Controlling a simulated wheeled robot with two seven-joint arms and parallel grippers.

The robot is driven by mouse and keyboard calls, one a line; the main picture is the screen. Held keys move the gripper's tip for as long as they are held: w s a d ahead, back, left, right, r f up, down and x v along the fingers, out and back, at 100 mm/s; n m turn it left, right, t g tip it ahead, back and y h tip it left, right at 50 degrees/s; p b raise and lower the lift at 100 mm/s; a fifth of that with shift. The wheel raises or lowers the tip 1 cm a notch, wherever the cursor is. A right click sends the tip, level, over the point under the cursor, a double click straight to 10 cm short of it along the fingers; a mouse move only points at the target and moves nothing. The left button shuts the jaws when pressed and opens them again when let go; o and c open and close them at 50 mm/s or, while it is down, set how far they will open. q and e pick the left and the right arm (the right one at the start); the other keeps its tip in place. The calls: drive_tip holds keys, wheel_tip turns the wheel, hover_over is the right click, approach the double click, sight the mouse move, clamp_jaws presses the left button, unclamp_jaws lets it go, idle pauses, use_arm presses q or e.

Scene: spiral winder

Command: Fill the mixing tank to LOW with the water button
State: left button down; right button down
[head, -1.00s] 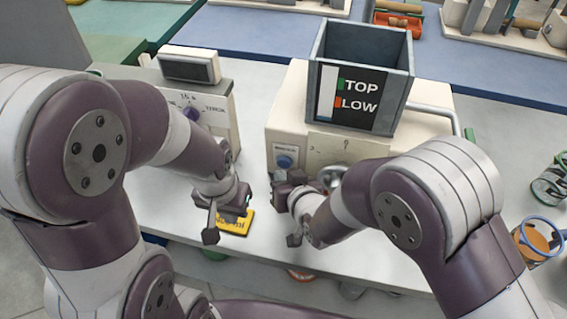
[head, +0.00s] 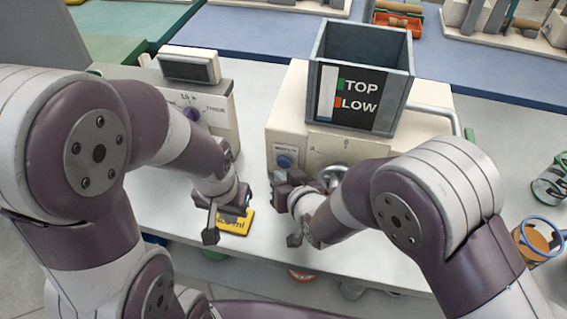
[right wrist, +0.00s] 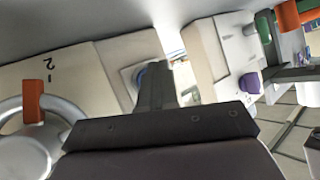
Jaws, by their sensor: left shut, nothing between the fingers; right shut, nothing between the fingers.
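The mixing tank (head: 393,100) is a grey open box on a cream machine. Its front panel has a white gauge strip (head: 327,93), a green mark by TOP and an orange mark by LOW. I cannot make out a water level. The blue button (head: 285,161) is on the machine's lower left front. It also shows in the right wrist view (right wrist: 139,76). My right gripper (head: 280,180) is shut and empty just in front of and below the button; I cannot tell if it touches. My left gripper (head: 228,212) is shut over a yellow object (head: 238,222).
A cream box with a purple knob (head: 192,113) and a small display (head: 188,66) stands to the left. A round metal part (head: 333,176) is beside my right gripper. Some white tabletop shows between the two machines.

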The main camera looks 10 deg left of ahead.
idle(0.6)
drive_tip(key=shift+w, duration=0.45)
drive_tip(key=shift+w, duration=0.4)
idle(1.5)
drive_tip(key=shift+s, duration=0.1)
idle(4.5)
drive_tip(key=shift+s, duration=0.75)
